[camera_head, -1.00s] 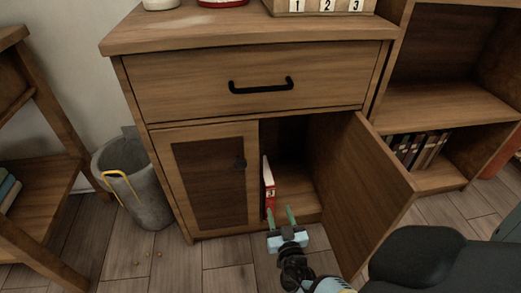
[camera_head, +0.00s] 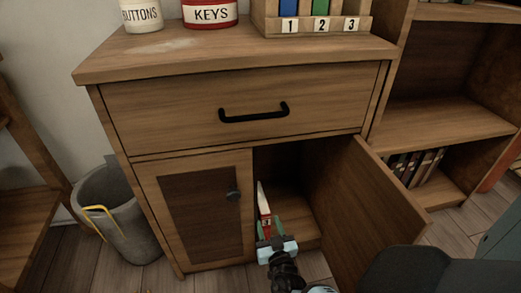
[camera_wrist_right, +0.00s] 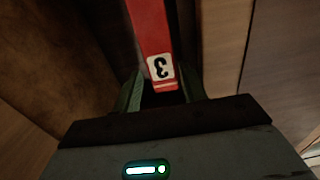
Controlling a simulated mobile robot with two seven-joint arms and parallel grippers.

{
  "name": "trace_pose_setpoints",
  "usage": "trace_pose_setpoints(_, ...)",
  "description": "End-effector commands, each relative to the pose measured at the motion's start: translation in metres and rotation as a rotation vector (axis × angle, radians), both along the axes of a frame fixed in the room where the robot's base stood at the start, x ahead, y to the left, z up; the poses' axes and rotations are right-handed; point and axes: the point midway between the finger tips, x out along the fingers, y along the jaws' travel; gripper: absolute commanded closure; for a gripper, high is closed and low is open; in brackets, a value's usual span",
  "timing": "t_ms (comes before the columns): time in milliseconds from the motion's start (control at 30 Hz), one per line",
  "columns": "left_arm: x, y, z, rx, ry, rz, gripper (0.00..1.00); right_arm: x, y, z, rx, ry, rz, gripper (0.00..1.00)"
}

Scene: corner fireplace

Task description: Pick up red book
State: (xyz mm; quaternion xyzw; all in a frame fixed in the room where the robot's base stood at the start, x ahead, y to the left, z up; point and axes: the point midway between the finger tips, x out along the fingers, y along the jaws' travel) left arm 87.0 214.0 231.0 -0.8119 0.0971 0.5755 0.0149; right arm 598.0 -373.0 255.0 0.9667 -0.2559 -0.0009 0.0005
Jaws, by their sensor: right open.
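The red book (camera_head: 265,208) stands upright inside the open right side of the cabinet (camera_head: 193,228), near the middle divider. Its spine carries a white label with a 3. My right gripper (camera_head: 270,229) is at the cabinet opening with its green fingers reaching in at the book's lower front. In the right wrist view the red book (camera_wrist_right: 151,30) lies between the two open fingers of the right gripper (camera_wrist_right: 162,88), one on each side. Whether either finger touches it cannot be told. My left gripper is not in view.
The cabinet door (camera_head: 363,208) stands swung open to the right of my right arm. A grey bin (camera_head: 130,225) is left of the cabinet. A shelf (camera_head: 455,128) with several books stands right. Jars marked BUTTONS (camera_head: 145,14) and KEYS (camera_head: 209,13) sit on top.

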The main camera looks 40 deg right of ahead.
Motion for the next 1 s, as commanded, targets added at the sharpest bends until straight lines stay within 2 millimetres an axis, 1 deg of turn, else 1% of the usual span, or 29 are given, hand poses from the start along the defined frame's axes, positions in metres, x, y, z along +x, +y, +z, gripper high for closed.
trace_pose_setpoints(300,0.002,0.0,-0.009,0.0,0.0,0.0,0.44,0.034,-0.015,0.003,0.0,-0.004,-0.002,0.58)
trace_pose_setpoints(400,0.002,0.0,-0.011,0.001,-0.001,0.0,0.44,0.042,-0.02,0.003,0.001,-0.003,-0.002,0.58)
trace_pose_setpoints(500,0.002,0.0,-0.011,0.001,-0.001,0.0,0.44,0.046,-0.022,0.003,0.001,-0.002,-0.001,0.58)
trace_pose_setpoints(700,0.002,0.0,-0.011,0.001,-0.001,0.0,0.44,0.046,-0.023,0.003,0.002,-0.001,-0.001,0.58)
trace_pose_setpoints(733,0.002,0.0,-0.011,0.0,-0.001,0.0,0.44,0.046,-0.022,0.003,0.001,-0.002,-0.001,0.59)
trace_pose_setpoints(767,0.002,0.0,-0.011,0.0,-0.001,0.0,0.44,0.046,-0.022,0.003,0.001,-0.002,-0.001,0.63)
trace_pose_setpoints(1000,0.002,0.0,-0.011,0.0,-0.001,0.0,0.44,0.046,-0.022,0.003,0.001,-0.002,0.0,0.95)
